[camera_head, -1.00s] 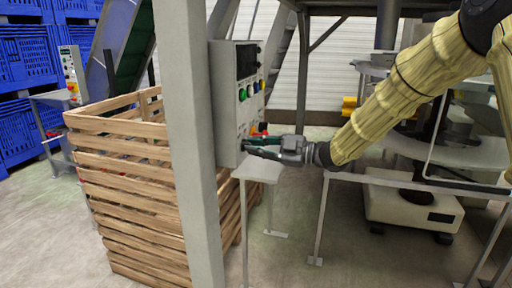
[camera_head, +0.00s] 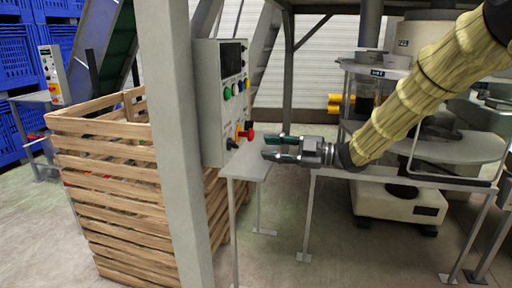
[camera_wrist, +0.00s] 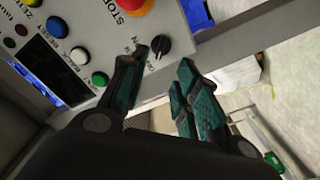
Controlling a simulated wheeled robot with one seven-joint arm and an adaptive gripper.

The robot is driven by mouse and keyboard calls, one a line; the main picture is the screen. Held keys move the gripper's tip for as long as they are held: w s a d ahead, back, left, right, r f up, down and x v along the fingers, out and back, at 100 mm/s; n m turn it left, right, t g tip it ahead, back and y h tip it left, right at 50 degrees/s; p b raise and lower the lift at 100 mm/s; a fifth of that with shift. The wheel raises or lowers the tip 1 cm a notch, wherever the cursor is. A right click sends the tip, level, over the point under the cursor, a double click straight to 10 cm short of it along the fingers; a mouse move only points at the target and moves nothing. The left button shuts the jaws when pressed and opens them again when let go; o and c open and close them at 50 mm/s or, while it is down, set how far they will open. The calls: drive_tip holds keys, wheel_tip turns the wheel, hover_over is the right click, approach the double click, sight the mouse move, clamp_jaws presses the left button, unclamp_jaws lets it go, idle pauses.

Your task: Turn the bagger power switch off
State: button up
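A grey control panel (camera_head: 210,105) is fixed beside a post in the head view. A black rotary knob (camera_head: 232,144) sits low on its face, below a red stop button (camera_head: 246,133). My gripper (camera_head: 266,146) is open and empty, to the right of the panel and apart from the knob. In the wrist view my two green-padded fingers (camera_wrist: 160,66) are spread, with the knob beyond and between their tips.
A wooden slatted crate (camera_head: 110,165) stands left of the post (camera_head: 178,130). A narrow metal table (camera_head: 248,165) is below my gripper. Another button panel (camera_head: 53,75) stands at far left before blue crates (camera_head: 20,65). Machinery (camera_head: 400,195) stands at right.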

drive_tip(key=shift+v, duration=1.6)
wheel_tip(320, 180, down, 19)
drive_tip(key=m+t+h+p, duration=0.4)
drive_tip(key=m+h, duration=0.1)
drive_tip(key=m, duration=0.5)
drive_tip(key=s+d+f+m+g+h+p, duration=0.1)
drive_tip(key=s+f+m+h, duration=0.2)
drive_tip(key=s+f, duration=0.35)
drive_tip(key=s+d+f+m+h+p, duration=0.2)
drive_tip(key=s+f+m, duration=0.2)
drive_tip(key=f, duration=0.6)
drive_tip(key=s+d+f+m+g+h+p, duration=0.1)
drive_tip(key=s+d+f+m+g+h, duration=0.1)
drive_tip(key=s+f, duration=0.45)
drive_tip(key=s+d+f+m+g+h+p, duration=0.15)
drive_tip(key=s+f, duration=0.25)
drive_tip(key=s, duration=0.5)
drive_tip(key=s+d+f+m+g+h+p, duration=0.1)
drive_tip(key=s+d+g+h, duration=0.1)
drive_tip(key=s, duration=0.8)
drive_tip(key=s+d+f+m+g+h, duration=0.1)
drive_tip(key=s+d+f+m+g, duration=0.1)
drive_tip(key=s, duration=0.9)
drive_tip(key=shift+s+g+h+p, duration=0.2)
drive_tip(key=shift+g+h+p, duration=0.2)
drive_tip(key=shift+g, duration=0.15)
drive_tip(key=shift+d+f+m, duration=0.1)
drive_tip(key=shift+m, duration=0.15)
